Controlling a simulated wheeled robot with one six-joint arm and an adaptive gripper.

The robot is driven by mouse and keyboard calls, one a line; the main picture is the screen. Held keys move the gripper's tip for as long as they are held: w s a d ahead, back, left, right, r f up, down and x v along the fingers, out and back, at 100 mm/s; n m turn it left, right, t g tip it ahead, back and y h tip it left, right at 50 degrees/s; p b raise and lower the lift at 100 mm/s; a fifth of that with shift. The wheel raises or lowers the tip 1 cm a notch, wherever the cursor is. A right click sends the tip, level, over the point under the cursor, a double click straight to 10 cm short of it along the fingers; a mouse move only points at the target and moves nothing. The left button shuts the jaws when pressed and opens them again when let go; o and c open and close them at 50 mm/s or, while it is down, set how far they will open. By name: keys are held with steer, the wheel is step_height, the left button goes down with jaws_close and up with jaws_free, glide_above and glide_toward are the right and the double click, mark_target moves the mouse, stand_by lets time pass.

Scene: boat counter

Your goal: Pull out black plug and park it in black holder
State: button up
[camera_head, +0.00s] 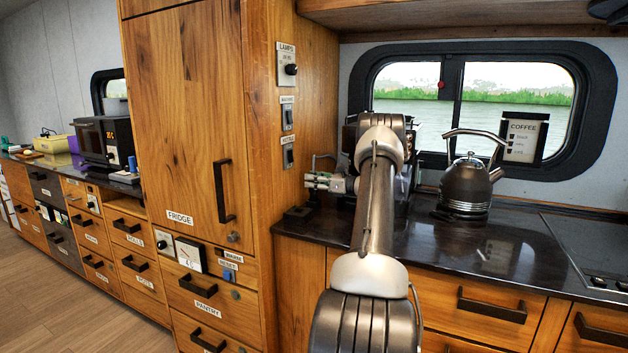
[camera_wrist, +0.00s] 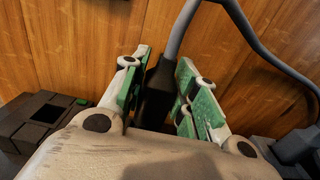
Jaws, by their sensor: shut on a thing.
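A black plug (camera_wrist: 158,92) with a grey cable (camera_wrist: 182,28) rising from its top stands between my fingers in the wrist view. My gripper (camera_wrist: 165,66) is shut on it, with green pads on both sides. The plug's lower end is hidden behind my gripper's body, so I cannot tell whether it sits in a socket. A black holder (camera_wrist: 45,97) with a square opening and a small green mark lies to the left, apart from the plug. In the head view my gripper (camera_head: 314,181) is beside the wooden cabinet wall, above the holder (camera_head: 298,213).
The wooden panel (camera_wrist: 75,50) is close behind the plug. A dark kettle (camera_head: 466,186) stands on the counter right of my arm, before the window and a coffee sign (camera_head: 523,137). My arm hides part of the counter behind it.

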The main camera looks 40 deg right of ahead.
steer(key=shift+f, duration=1.5)
steer(key=o, duration=1.1)
steer(key=shift+r, duration=0.1)
step_height(320, 180, up, 10)
steer(key=shift+f, duration=0.1)
